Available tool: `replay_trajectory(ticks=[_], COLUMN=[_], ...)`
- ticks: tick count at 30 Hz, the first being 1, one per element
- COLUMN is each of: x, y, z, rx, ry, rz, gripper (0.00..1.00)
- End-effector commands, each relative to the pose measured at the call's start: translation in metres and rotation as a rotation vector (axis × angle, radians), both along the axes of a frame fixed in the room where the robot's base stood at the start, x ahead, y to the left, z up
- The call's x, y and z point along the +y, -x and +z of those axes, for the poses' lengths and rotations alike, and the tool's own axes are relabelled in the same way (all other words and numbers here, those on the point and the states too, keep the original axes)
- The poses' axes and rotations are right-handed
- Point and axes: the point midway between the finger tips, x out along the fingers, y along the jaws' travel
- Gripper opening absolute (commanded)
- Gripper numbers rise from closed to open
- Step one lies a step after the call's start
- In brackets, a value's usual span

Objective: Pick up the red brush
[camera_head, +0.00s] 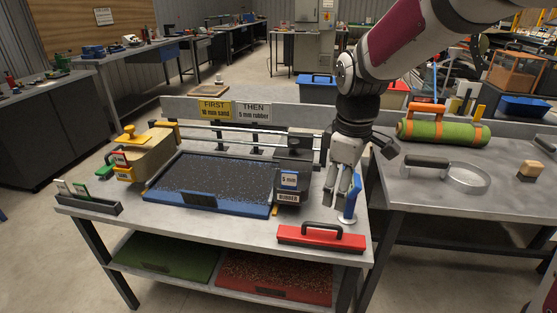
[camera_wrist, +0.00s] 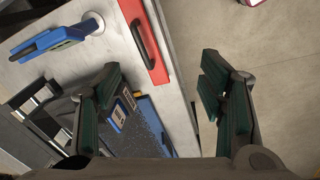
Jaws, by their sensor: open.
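The red brush (camera_head: 322,238) lies on the front right part of the grey workbench (camera_head: 240,228). It is a long red block with a black handle on top. In the wrist view the red brush (camera_wrist: 151,50) lies beyond my fingers, near the bench edge. My gripper (camera_head: 338,196) hangs above the bench, behind the brush and apart from it. In the wrist view my gripper (camera_wrist: 160,92) is open with nothing between its fingers.
A blue upright tool (camera_head: 350,205) stands close beside my gripper. A dark rubber hopper (camera_head: 293,170) and a blue-edged tray of black granules (camera_head: 210,182) are to the left. A second bench (camera_head: 430,200) with a green roll (camera_head: 460,132) is at the right.

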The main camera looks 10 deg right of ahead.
Motion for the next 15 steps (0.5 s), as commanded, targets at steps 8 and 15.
replay_trajectory(ticks=[8,15], x=[0.002,0.002], y=[-0.063,-0.075], z=[-0.084,-0.110], rx=[0.086,0.104], ry=[-0.004,-0.008], rz=[0.266,0.339], gripper=[0.63,0.63])
